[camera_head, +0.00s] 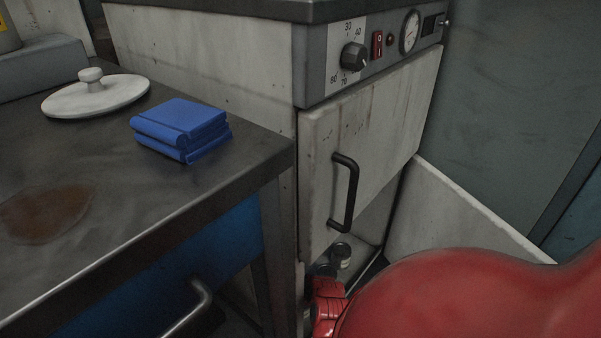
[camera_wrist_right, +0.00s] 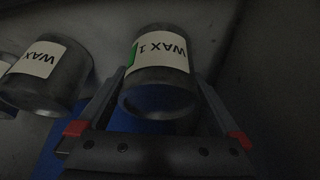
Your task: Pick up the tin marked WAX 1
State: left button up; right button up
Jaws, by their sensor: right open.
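The tin marked WAX 1 (camera_wrist_right: 160,72) is a dark metal tin with a white and green label, and its lettering appears upside down in the right wrist view. My right gripper (camera_wrist_right: 158,80) is open, with one finger on each side of this tin. I cannot tell whether the fingers touch it. A second tin marked WAX (camera_wrist_right: 42,75) lies to the left, its number not visible. In the head view small tins (camera_head: 341,251) show low beneath the panel with the black handle, too small to read. My red right arm (camera_head: 450,295) hides part of that place. My left gripper is not in view.
A metal cabinet (camera_head: 210,50) with a dial, red switch and gauge stands behind. Its panel has a black handle (camera_head: 349,195). A pale panel (camera_head: 465,215) stands right of the tins. The workbench (camera_head: 150,215) at left holds folded blue cloths (camera_head: 182,127) and a white lid (camera_head: 95,97).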

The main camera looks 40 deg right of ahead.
jog(key=shift+r, duration=0.1)
jog(key=c, duration=1.4)
jog(key=shift+c, duration=0.2)
jog(key=shift+r, duration=0.15)
